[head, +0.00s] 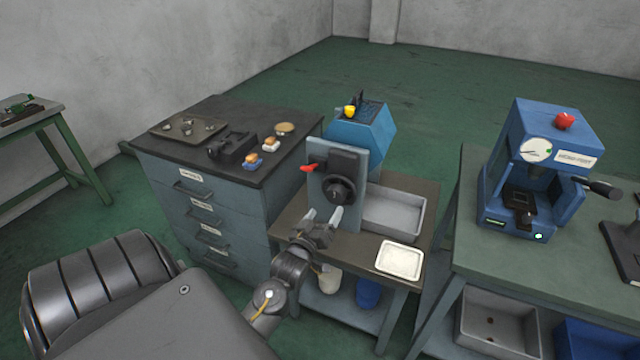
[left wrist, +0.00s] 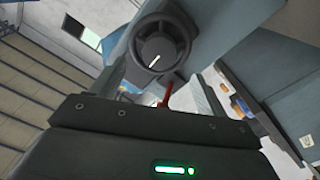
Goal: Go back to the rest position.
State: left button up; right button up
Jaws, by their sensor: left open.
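My left gripper (head: 323,216) is in front of the small heading machine (head: 358,135), just below its black handwheel (head: 340,190). Its two pale fingers are apart with nothing between them. In the left wrist view the handwheel (left wrist: 160,47) is beyond the open fingers, and a red lever (left wrist: 167,95) shows between them. In the head view the red lever (head: 309,168) is at the upper left of the machine's front plate. My right gripper is in neither view.
A dark-topped drawer cabinet (head: 215,215) with small parts stands left of the machine. A grey bin (head: 395,213) and a white tray (head: 399,260) are on the machine's bench. A blue press (head: 545,165) stands on the green bench at right. Open green floor lies behind.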

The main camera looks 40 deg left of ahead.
pick_arm(q)
jog(key=shift+v, duration=1.05)
jog(key=s+d+f+m+g+h, duration=0.1)
jog(key=s+d+f+m+g, duration=0.15)
jog(key=f, duration=0.85)
jog(key=s+d+f+m+g+h, duration=0.2)
jog(key=s+d+f+g, duration=0.15)
jog(key=f, duration=0.75)
jog(key=s+d+f+m+g+h, duration=0.1)
jog(key=s+d+f+m+g, duration=0.15)
jog(key=f, duration=0.85)
jog(key=s+d+f+m+g+h, duration=0.1)
jog(key=s+d+f+g, duration=0.1)
jog(key=s+f, duration=0.5)
jog(key=s+d+f+m+g+h, duration=0.1)
jog(key=s+d+f+m+g, duration=0.15)
jog(key=s+f, duration=0.5)
jog(key=s+d+f+m+g, duration=0.1)
jog(key=s+f+g, duration=0.2)
jog(key=s, duration=1.6)
jog(key=shift+s+d+f, duration=0.2)
jog(key=shift+s+f, duration=0.05)
jog(key=shift+f, duration=0.4)
